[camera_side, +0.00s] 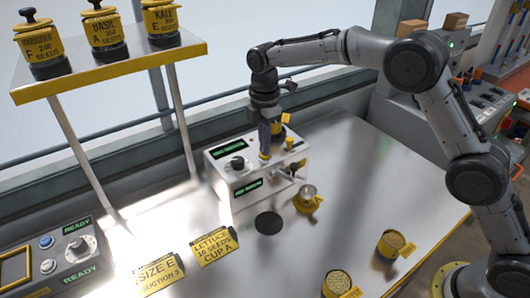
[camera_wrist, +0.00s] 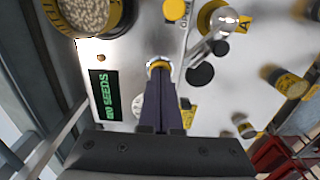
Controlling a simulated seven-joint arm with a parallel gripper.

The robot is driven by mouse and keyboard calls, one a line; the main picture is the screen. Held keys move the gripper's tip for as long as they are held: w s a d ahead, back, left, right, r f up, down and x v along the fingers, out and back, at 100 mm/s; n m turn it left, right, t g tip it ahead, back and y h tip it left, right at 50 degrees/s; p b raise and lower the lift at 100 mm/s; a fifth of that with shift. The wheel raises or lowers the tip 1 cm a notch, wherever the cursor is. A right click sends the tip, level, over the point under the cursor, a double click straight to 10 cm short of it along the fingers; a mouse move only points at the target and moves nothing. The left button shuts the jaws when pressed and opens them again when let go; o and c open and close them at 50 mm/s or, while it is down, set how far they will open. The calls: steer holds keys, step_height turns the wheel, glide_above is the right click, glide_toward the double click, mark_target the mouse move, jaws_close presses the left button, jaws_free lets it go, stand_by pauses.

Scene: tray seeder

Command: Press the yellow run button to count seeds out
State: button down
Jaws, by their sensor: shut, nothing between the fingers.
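My gripper (camera_side: 264,157) points down over the top of the seeder, fingers shut and empty. In the wrist view its fingertips (camera_wrist: 160,70) overlap a round yellow button (camera_wrist: 158,62) with a pale ring; the fingers partly hide it, and I cannot tell whether they touch it. A second yellow button (camera_wrist: 174,10) stands apart from the fingers and also shows in the side view (camera_side: 289,143). A yellow cup (camera_side: 308,202) stands in front of the seeder beside its spout.
Cups of seeds (camera_side: 391,243) stand at the right. A jar shelf (camera_side: 110,70) rises at the left, above a control box (camera_side: 50,260).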

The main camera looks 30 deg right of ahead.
steer(key=shift+f, duration=0.25)
steer(key=shift+r, duration=0.1)
step_height(320, 180, up, 8)
stand_by(1.1)
